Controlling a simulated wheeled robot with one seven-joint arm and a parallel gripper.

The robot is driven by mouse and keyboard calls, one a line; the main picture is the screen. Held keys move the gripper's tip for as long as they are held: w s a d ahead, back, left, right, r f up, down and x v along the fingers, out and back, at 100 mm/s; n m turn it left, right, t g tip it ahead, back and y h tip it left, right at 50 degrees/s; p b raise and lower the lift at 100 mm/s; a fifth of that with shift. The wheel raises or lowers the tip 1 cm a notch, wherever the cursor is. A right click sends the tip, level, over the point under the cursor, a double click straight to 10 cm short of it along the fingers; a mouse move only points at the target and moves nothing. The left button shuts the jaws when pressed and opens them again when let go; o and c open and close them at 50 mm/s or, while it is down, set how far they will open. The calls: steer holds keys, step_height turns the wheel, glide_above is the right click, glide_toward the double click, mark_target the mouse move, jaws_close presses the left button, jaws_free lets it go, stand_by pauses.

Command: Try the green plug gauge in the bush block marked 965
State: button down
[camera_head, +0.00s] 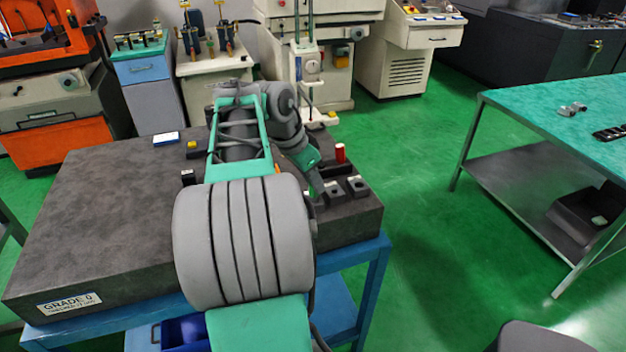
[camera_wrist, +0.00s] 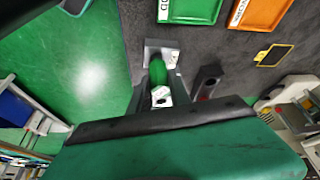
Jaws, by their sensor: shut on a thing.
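In the wrist view my gripper (camera_wrist: 158,88) is shut on the green plug gauge (camera_wrist: 157,70). In the head view my gripper (camera_head: 316,190) is low at the slab's right end, next to two bush blocks (camera_head: 334,194) (camera_head: 357,186). The gauge is not clear there.
The granite slab (camera_head: 105,200) carries a red upright gauge (camera_head: 340,153) behind the blocks. A green-topped bench (camera_head: 550,110) stands apart at right.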

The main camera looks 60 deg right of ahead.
steer(key=shift+f+b, duration=0.5)
steer(key=shift+f, duration=0.05)
stand_by(0.4)
steer(key=shift+r, duration=0.1)
stand_by(0.9)
steer(key=shift+r+p, duration=2.25)
steer(key=shift+r, duration=0.2)
